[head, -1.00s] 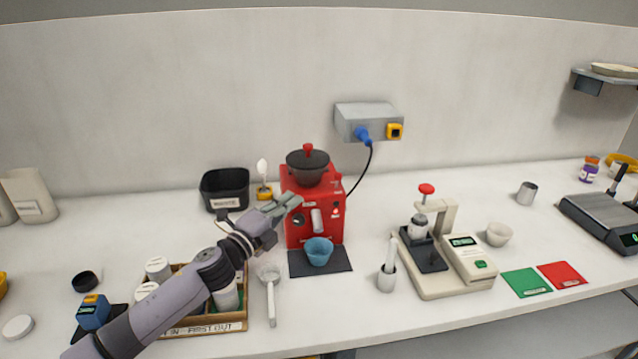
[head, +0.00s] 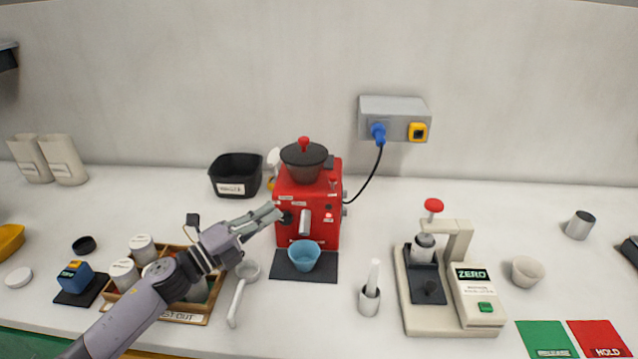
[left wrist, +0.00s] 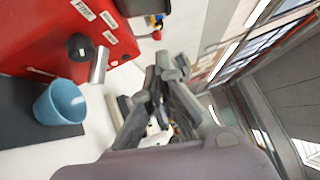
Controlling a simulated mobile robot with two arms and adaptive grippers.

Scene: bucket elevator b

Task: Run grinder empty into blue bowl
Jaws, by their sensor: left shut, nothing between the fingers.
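The red grinder (head: 322,222) stands on the bench, with a dark lidded hopper (head: 304,160) and a red knob on top. The blue bowl (head: 304,257) stands upright on a dark mat at the grinder's front, below its spout; it also shows in the left wrist view (left wrist: 60,104). I cannot see into the bowl's bottom. My left gripper (head: 273,212) is shut and empty, in front of the grinder's left side. In the left wrist view, its fingers (left wrist: 172,72) point past the grinder's front. My right gripper is not in view.
A wall box (head: 394,118) holds the grinder's blue plug and a yellow switch. A wooden tray of jars (head: 190,318) and a scoop (head: 238,295) lie under and beside my left arm. A press with a scale (head: 455,290) stands right. Bench between grinder and press is mostly clear.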

